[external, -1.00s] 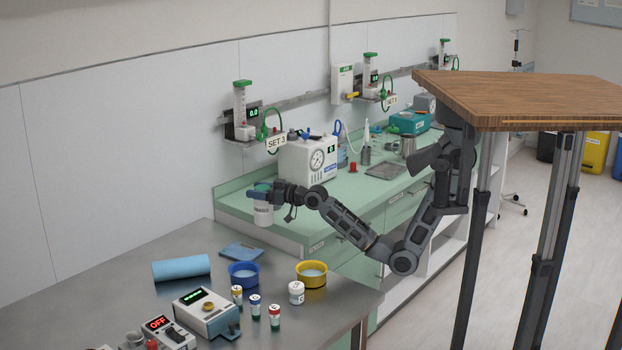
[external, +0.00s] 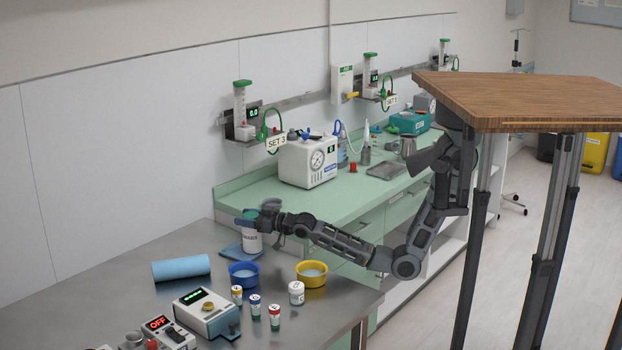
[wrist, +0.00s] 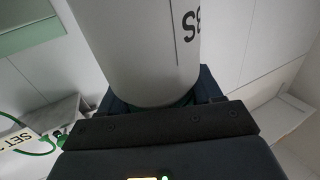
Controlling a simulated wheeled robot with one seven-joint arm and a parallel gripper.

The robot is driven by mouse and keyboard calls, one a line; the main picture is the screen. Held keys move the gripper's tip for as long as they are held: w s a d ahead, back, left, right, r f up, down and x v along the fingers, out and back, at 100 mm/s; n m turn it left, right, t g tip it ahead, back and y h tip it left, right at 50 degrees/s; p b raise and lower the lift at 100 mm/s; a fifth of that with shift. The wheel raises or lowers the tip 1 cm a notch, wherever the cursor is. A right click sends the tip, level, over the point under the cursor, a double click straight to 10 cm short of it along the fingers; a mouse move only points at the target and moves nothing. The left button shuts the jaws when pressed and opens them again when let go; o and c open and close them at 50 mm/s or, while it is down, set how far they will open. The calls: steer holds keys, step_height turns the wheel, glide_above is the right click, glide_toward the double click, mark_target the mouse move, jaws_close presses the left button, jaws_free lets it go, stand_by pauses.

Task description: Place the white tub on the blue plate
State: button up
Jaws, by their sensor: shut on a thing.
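The white tub (external: 252,242) is a white cylinder with dark lettering and a green-blue top. My gripper (external: 252,218) is shut around its upper part and holds it upright. In the wrist view the tub (wrist: 140,50) fills the upper middle, between the jaws. I cannot tell whether the tub's base touches the plate.
A blue bowl (external: 243,279) stands close in front of the plate, and a yellow bowl (external: 311,280) to its right. A blue roll (external: 181,268) lies to the left. Small bottles (external: 255,304), a white jar (external: 297,293) and devices (external: 207,312) stand nearer. The green counter (external: 270,200) is behind.

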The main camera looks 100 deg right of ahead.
steer(key=shift+f, duration=0.1)
steer(key=o, duration=1.7)
steer(key=shift+c, duration=0.2)
steer(key=b+v, duration=0.1)
steer(key=v, duration=1.1)
